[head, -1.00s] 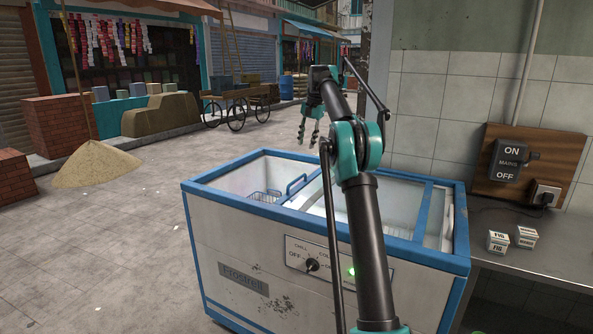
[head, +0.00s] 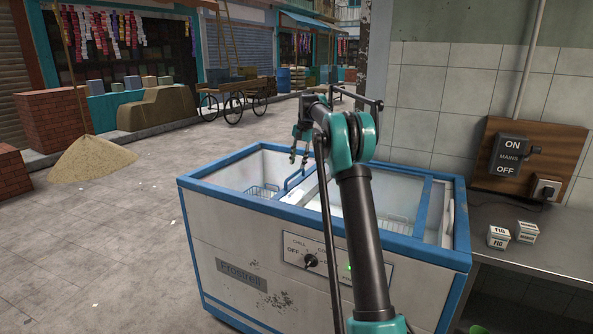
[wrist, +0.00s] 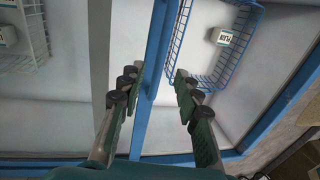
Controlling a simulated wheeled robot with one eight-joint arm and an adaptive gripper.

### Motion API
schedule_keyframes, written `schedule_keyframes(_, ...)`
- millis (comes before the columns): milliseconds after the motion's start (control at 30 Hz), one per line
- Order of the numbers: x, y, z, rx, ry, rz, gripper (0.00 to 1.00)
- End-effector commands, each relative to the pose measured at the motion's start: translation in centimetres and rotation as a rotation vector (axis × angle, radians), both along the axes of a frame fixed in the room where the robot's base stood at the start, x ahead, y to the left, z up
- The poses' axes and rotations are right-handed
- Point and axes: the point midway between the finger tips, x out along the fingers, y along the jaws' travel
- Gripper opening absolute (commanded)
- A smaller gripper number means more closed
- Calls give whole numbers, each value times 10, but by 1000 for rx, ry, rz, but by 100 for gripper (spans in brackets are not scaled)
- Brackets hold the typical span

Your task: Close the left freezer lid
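The chest freezer (head: 235,225) is white with a blue rim and stands in front of me. Its left side is uncovered, and a wire basket (head: 262,191) shows inside. The left lid is slid to the right, with its blue edge and handle (head: 294,179) near the middle of the opening. My gripper (head: 299,158) hangs just above this handle. In the wrist view my gripper (wrist: 158,78) is open, with a blue bar (wrist: 153,60) of the lid running between its fingers. I cannot tell whether the fingers touch it.
In the wrist view a blue basket (wrist: 205,62) holds a small white box (wrist: 226,37). A counter (head: 540,247) with two small boxes (head: 512,235) stands at the right, below a mains switch (head: 511,156). The paved street at the left is open.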

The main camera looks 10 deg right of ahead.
Motion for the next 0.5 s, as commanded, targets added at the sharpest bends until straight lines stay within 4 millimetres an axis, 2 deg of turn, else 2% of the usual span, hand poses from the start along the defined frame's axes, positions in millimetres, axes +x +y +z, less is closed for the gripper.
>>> schedule_keyframes(100, 2, 3, -20, 0, 0, 0, 33)
schedule_keyframes(200, 4, 5, -31, 0, 0, 1, 33)
schedule_keyframes(500, 5, 7, -43, 0, 0, 0, 33)
